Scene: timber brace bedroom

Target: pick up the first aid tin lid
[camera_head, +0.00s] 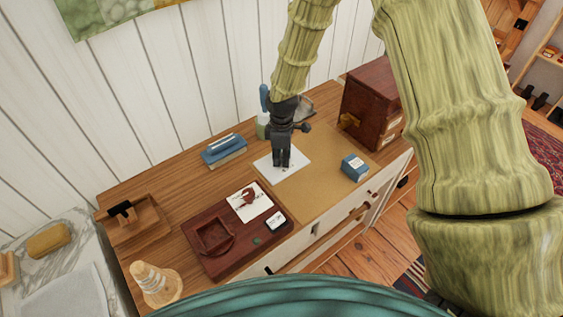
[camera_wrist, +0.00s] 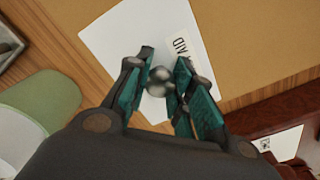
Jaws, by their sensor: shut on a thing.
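The first aid tin lid is a flat white plate (camera_head: 298,160) near the middle of the desk in the head view. In the wrist view the white lid (camera_wrist: 118,50) shows a label with "AID" lettering and a round silver knob (camera_wrist: 157,80). My gripper (camera_head: 282,162) is above the lid, pointing down. In the wrist view my gripper's teal fingers (camera_wrist: 165,78) are closed around the knob. The fingers and palm hide part of the lid. I cannot tell whether the lid touches the surface under it.
A blue box (camera_head: 354,168) stands on the tan mat (camera_head: 325,180) at right. A dark wooden cabinet (camera_head: 370,103) stands behind it.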

